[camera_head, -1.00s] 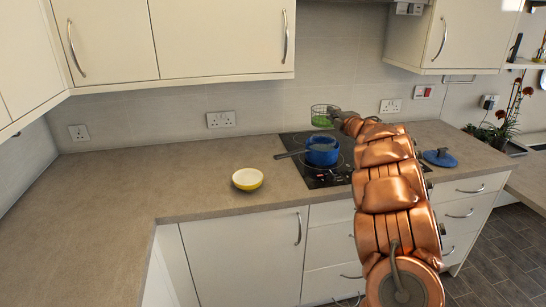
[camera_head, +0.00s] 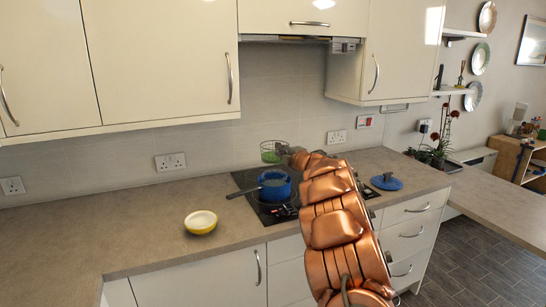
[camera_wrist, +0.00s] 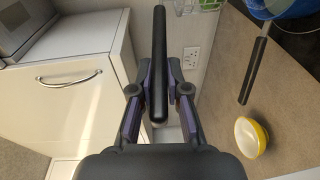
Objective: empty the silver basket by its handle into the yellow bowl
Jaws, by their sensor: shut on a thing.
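The silver basket (camera_head: 277,147) is a small wire basket with green contents, held up behind the blue pot in the head view. My gripper (camera_wrist: 159,100) is shut on its long black handle (camera_wrist: 158,45). Part of the basket (camera_wrist: 207,4) shows at the top edge of the wrist view, mostly cut off. The yellow bowl (camera_head: 201,222) stands on the counter left of the hob, with a white inside. It also shows at the lower right of the wrist view (camera_wrist: 250,138), apart from the basket, and looks empty.
A blue pot (camera_head: 275,184) with a dark handle stands on the black hob (camera_head: 247,180), between basket and bowl. A blue lid (camera_head: 386,182) lies right of my arm. Wall cupboards (camera_head: 283,18) hang above. The counter (camera_head: 110,235) left of the bowl is clear.

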